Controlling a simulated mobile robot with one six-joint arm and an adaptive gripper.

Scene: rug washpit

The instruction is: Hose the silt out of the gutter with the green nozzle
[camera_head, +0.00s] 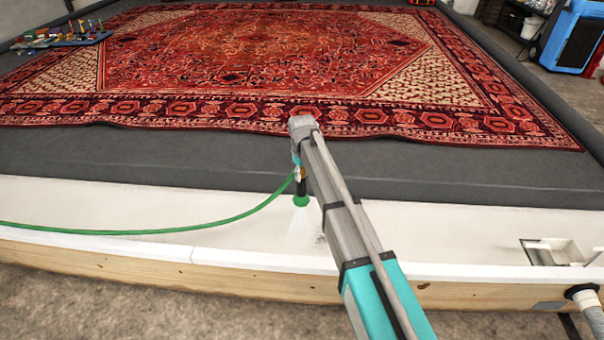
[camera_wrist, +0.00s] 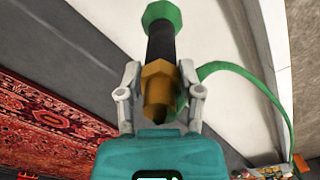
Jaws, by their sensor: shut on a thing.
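The green nozzle (camera_head: 301,200) points down over the white gutter (camera_head: 130,200) in the head view. My gripper (camera_wrist: 159,70) is shut on its brass part in the wrist view, with the black grip and green tip (camera_wrist: 161,13) beyond the fingers. A pale, fan-shaped spray (camera_head: 302,228) spreads below the tip onto the gutter floor. A few small grey marks, perhaps silt (camera_head: 321,239), show by the spray, partly hidden by my arm. The green hose (camera_head: 130,232) runs from the nozzle leftward along the gutter; it also shows in the wrist view (camera_wrist: 235,68).
A red patterned rug (camera_head: 250,60) lies on the dark grey floor behind the gutter. A square drain opening (camera_head: 552,252) is at the gutter's right, with a white pipe (camera_head: 590,305) outside the wooden edge. Blue equipment (camera_head: 572,38) stands at the far right.

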